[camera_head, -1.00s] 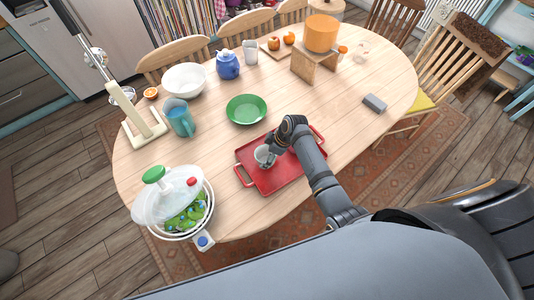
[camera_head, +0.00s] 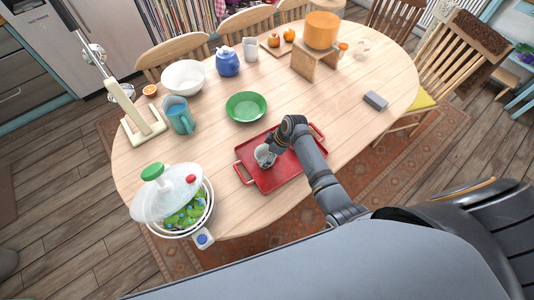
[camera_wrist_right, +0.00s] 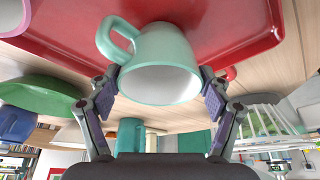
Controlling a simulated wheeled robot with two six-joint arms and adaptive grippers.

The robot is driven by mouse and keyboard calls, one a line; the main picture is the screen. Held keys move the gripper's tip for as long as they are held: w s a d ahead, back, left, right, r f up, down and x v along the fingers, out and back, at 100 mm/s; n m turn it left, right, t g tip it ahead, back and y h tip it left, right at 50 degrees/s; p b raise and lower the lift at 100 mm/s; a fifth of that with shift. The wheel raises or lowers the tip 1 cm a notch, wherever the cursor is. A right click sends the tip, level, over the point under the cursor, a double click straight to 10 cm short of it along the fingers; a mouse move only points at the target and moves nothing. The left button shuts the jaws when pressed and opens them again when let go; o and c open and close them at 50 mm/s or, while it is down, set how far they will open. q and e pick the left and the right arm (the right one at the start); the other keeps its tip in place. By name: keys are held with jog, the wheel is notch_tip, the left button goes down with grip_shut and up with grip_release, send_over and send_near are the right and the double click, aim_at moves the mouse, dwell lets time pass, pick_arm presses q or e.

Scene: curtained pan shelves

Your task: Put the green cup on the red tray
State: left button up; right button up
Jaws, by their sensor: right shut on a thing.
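The pale mint-green cup (camera_head: 263,157) is over the left part of the red tray (camera_head: 279,180), near its left handle. My right gripper (camera_head: 269,149) is shut on the cup. In the right wrist view the cup (camera_wrist_right: 160,58) sits between the two fingers, its open mouth towards the camera and its handle at the upper left. The tray's red surface (camera_wrist_right: 235,25) shows behind it. I cannot tell whether the cup touches the tray. My left gripper is not in view.
A green plate (camera_head: 246,107) lies just beyond the tray. A teal pitcher (camera_head: 180,118), a white bowl (camera_head: 184,77) and a lidded pot (camera_head: 175,205) stand to the left. The table right of the tray is mostly clear.

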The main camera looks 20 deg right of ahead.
jog(key=shift+f, duration=0.15)
jog(key=o, duration=1.3)
jog(key=v, duration=1.2)
grip_shut()
